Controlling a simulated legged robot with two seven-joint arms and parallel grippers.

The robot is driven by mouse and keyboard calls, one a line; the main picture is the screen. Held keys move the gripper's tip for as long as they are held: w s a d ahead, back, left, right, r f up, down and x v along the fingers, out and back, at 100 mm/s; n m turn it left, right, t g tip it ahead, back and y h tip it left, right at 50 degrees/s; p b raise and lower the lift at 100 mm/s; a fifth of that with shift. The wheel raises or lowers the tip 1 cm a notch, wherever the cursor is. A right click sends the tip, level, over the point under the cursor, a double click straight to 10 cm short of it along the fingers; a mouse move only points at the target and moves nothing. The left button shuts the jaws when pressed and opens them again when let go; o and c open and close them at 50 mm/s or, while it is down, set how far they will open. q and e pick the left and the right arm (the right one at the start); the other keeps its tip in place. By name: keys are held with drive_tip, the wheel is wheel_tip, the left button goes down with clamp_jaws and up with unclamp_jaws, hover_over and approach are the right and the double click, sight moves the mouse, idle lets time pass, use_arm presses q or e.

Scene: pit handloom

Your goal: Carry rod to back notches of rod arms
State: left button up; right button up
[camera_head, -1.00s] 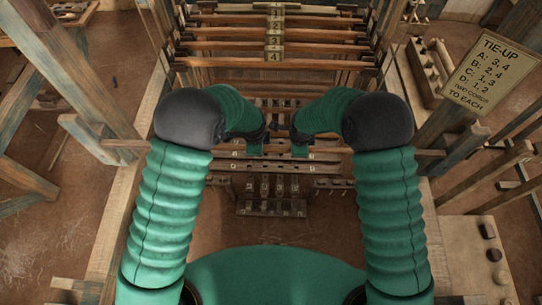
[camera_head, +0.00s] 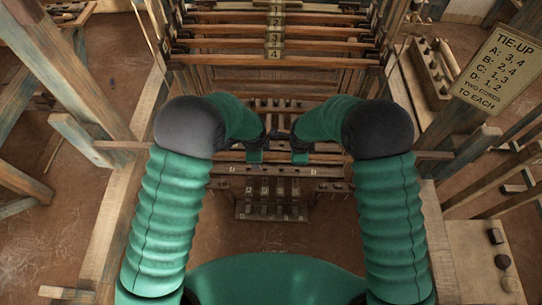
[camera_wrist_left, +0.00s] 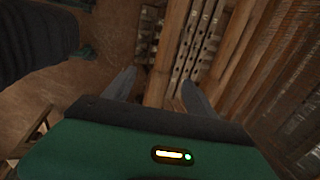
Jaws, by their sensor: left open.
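A long wooden rod-like bar (camera_head: 120,146) runs across the loom behind my arms, and its right end shows again (camera_head: 436,155). I cannot tell for sure that it is the rod; its middle is hidden or blends with other bars. My left gripper (camera_head: 257,155) is over the middle of the loom, beside my right gripper (camera_head: 299,156). In the left wrist view, the fingers of my left gripper (camera_wrist_left: 158,80) are spread, with a wooden bar (camera_wrist_left: 161,72) below and between them. The fingers of my right gripper are too small to read. The back notches cannot be made out.
Numbered heddle bars (camera_head: 275,45) cross the loom at the back. A labelled treadle block (camera_head: 272,208) lies low in the middle. Wooden side posts stand on both sides. A tie-up board (camera_head: 500,68) hangs at right. A bench (camera_head: 485,260) with small dark objects is at lower right.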

sight(237, 155)
use_arm(q)
drive_tip(key=o, duration=0.3)
drive_tip(key=shift+s, duration=0.1)
use_arm(e)
drive_tip(key=shift+s, duration=0.1)
use_arm(q)
drive_tip(key=shift+o, duration=0.2)
drive_tip(key=a, duration=0.6)
drive_tip(key=shift+s+a+f, duration=0.1)
drive_tip(key=shift+a, duration=0.45)
use_arm(e)
drive_tip(key=shift+a, duration=0.1)
use_arm(q)
drive_tip(key=shift+d, duration=0.2)
use_arm(e)
drive_tip(key=o, duration=0.8)
drive_tip(key=shift+d, duration=0.2)
